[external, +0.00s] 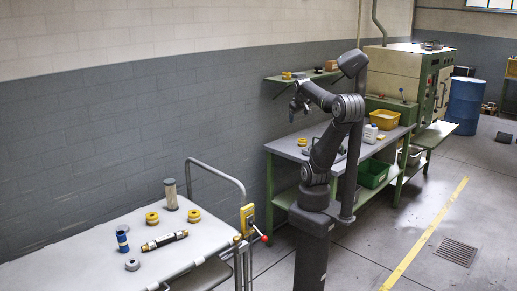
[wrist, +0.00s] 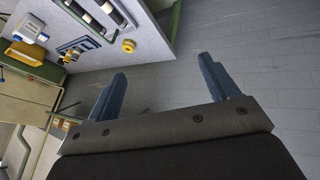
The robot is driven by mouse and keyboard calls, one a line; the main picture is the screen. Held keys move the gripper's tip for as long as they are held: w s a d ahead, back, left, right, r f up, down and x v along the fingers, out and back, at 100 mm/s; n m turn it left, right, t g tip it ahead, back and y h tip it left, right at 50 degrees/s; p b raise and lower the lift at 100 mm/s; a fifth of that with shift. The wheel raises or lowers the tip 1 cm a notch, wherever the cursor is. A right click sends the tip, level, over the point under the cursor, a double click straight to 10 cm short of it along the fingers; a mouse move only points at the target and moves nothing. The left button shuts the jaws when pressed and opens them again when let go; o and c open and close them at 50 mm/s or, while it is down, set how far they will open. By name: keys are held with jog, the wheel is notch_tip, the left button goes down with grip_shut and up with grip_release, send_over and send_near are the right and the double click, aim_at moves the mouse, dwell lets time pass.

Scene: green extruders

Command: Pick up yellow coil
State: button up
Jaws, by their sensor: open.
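Two yellow coils, one (external: 152,218) near the middle of the white table and one (external: 194,215) to its right, lie at the left in the external view. My gripper (external: 298,108) is raised well away from them, above the green-framed workbench. In the wrist view my gripper (wrist: 160,80) shows two blue fingers spread apart with nothing between them. A small round yellow piece (wrist: 128,46) lies on a grey surface at the upper left there; I cannot tell whether it is a coil.

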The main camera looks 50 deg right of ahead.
jog(key=w+d+r+n+g+h, duration=0.15)
jog(key=w+d+r, duration=0.25)
jog(key=r, duration=0.5)
jog(key=w+d+r+n+g+h, duration=0.15)
jog(key=w+d+r, duration=0.3)
jog(key=r, duration=0.45)
jog(key=w+a+f+n+t+y, duration=0.2)
jog(key=w+a+f+n, duration=0.35)
jog(key=w+a, duration=0.8)
jog(key=w+a+f+n+y, duration=0.1)
jog(key=w+a+f, duration=0.2)
jog(key=a+f, duration=0.3)
jog(key=w+a+f+n+y, duration=0.1)
jog(key=w+a+f+y, duration=0.1)
jog(key=w+a+f, duration=0.35)
jog(key=n+g+y, duration=0.3)
jog(key=n+g, duration=0.1)
jog(key=n, duration=0.4)
send_over(195, 212)
notch_tip(195, 212, down, 22)
jog(key=f, duration=0.8)
jog(key=s+f, duration=0.1)
jog(key=f, duration=0.3)
jog(key=shift+w+a+f, duration=0.1)
jog(key=shift+w+f, duration=0.05)
jog(key=shift+f, duration=2.7)
